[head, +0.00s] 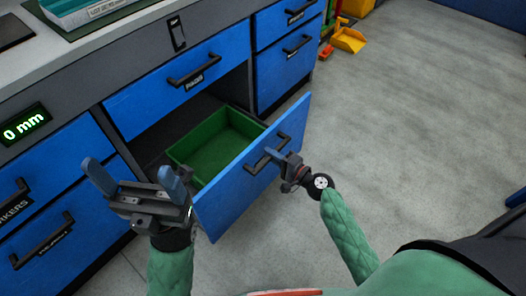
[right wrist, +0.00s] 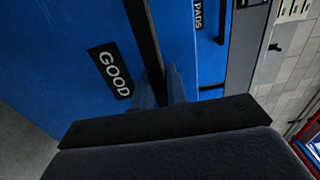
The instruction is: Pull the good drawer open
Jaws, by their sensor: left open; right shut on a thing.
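The good drawer (head: 226,205) is pulled out from the blue cabinet, and a green tray (head: 218,148) shows inside it. Its GOOD label (right wrist: 112,72) is readable on the blue front in the right wrist view. My right gripper (head: 274,157) is shut on the drawer's black bar handle (head: 262,160); the handle also shows between the fingers in the right wrist view (right wrist: 146,42). My left gripper (head: 131,176) is open and empty, to the left of the pulled-out drawer, with its fingers pointing up.
The PADS drawer (head: 165,95) above is shut, as are the blue drawers to the left and right. A display (head: 25,124) reads 0 mm. A yellow dustpan (head: 348,40) stands at the back.

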